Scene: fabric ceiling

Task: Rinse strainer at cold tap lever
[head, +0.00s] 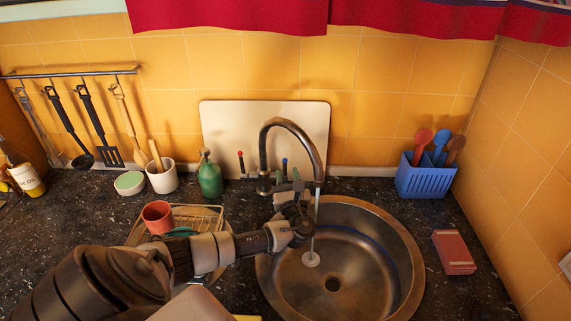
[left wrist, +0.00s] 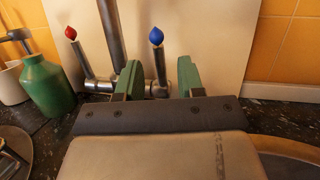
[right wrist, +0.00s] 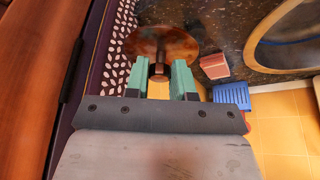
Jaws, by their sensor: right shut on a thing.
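The cold tap lever, blue-tipped, stands behind my left gripper (head: 291,190) in the head view. In the left wrist view the cold tap lever (left wrist: 157,60) rises between the spread green fingers, which are open; contact is not clear. The tap (head: 290,124) arches over the round metal sink (head: 390,237), and a pale water stream (head: 314,225) falls from it into the basin. In the right wrist view my right gripper (right wrist: 162,82) is shut on the strainer's short stem; the strainer (right wrist: 160,42) is a round brown disc. Neither shows in the head view.
A red-tipped lever (head: 240,160) and a green bottle (head: 209,178) stand left of the tap. A blue utensil caddy (head: 422,180) and red box (head: 453,251) stand right. A board leans behind the tap.

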